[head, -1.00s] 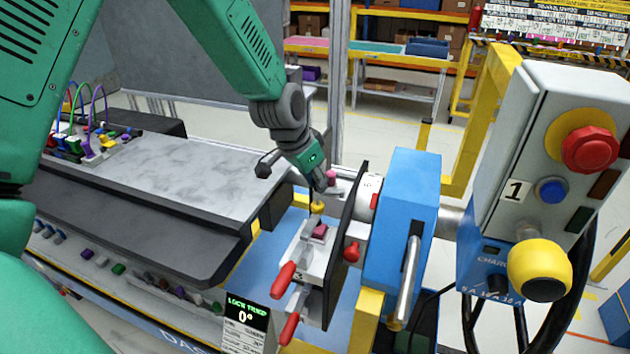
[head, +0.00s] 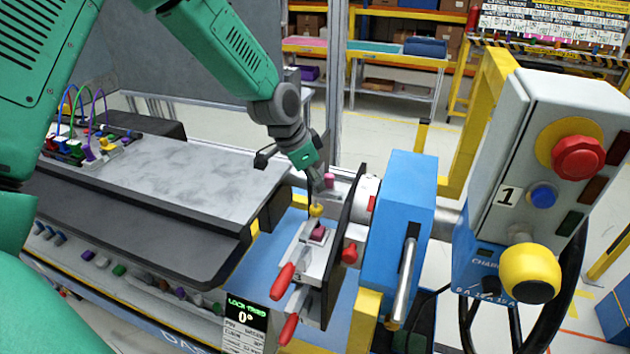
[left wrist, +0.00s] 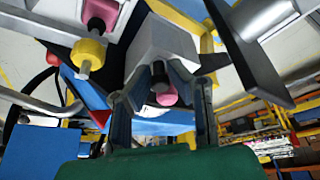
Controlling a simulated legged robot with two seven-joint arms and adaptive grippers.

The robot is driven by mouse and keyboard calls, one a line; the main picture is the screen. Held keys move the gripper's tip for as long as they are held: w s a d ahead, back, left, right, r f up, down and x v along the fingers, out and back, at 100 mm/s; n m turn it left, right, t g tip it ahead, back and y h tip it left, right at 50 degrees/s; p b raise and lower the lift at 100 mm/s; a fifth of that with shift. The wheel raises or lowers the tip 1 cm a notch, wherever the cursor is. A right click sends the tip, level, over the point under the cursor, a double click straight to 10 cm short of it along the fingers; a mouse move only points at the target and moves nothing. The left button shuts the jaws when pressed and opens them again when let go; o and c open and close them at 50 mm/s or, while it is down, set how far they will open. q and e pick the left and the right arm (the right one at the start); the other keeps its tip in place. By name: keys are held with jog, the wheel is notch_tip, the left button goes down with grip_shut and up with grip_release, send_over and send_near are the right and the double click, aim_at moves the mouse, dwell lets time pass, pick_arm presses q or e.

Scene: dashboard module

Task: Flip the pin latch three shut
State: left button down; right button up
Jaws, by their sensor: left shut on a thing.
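My left gripper (head: 318,188) is at the far end of the fixture, by a pink knob (head: 329,181) and above a yellow knob (head: 316,210). In the left wrist view, a dark pin with a pink tip (left wrist: 166,96) lies between my two fingers (left wrist: 162,108), which are shut on it. A yellow knob (left wrist: 88,56) and another pink knob (left wrist: 101,14) stand outside the fingers at upper left. A magenta knob (head: 318,233) sits nearer on the white fixture plate (head: 309,252). I cannot read which latch is number three. My right gripper is not in view.
Red handles (head: 284,278) stick out at the fixture's near end. A dark upright plate (head: 347,235) and a blue box (head: 397,225) stand to its right. A control box with a red button (head: 577,158) is further right. A grey worktop (head: 190,175) lies left.

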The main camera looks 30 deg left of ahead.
pick_arm(q)
jog(key=c, duration=1.6)
grip_release()
jog(key=shift+w+r, duration=0.2)
jog(key=shift+w, duration=0.05)
jog(key=shift+o, duration=0.5)
jog(key=shift+w+f, duration=0.1)
jog(key=shift+f, duration=0.05)
jog(key=shift+s+r, duration=0.2)
jog(key=shift+r, duration=0.1)
jog(key=v, duration=1.1)
jog(key=shift+a, duration=0.15)
